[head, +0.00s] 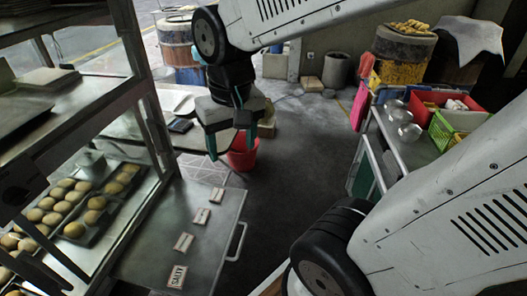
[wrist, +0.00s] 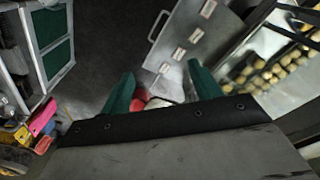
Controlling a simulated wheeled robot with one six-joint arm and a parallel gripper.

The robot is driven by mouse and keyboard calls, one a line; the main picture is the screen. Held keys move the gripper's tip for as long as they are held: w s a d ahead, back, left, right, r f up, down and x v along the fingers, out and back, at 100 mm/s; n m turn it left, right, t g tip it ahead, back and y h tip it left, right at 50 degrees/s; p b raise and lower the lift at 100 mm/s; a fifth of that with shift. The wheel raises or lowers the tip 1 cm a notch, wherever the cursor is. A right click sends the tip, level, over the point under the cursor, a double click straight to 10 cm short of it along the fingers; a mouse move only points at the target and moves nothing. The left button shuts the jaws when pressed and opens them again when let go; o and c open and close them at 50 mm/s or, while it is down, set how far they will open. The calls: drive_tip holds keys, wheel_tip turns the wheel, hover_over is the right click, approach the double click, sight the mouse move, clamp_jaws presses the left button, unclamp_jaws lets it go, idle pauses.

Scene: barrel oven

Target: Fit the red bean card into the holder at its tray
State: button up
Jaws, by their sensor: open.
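Several small pale cards lie on the open metal flap (head: 215,245). The nearest card (head: 177,276) reads SALTY. The other cards, such as the middle one (head: 201,217) and the farthest (head: 217,194), are too small to read, so I cannot tell which is the red bean card. Trays of buns (head: 60,208) stand in the glazed cabinet at left; I cannot make out a card holder at them. My gripper (head: 232,148) is open and empty, in the air beyond the far end of the flap. In the wrist view, the cards (wrist: 179,53) show beyond its green fingers (wrist: 160,82).
The cabinet's metal post (head: 150,100) and shelves bound the left side. The flap's handle (head: 238,242) sticks out toward the aisle. A red bucket (head: 243,158) stands behind my gripper. A cart (head: 410,155) with bowls and baskets is at right. The middle floor is clear.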

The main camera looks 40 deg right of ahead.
drive_tip(key=s+r+n, duration=0.2)
drive_tip(key=s, duration=0.6)
drive_tip(key=shift+s+d+r, duration=0.15)
drive_tip(key=shift+s+d, duration=0.05)
drive_tip(key=shift+s, duration=0.15)
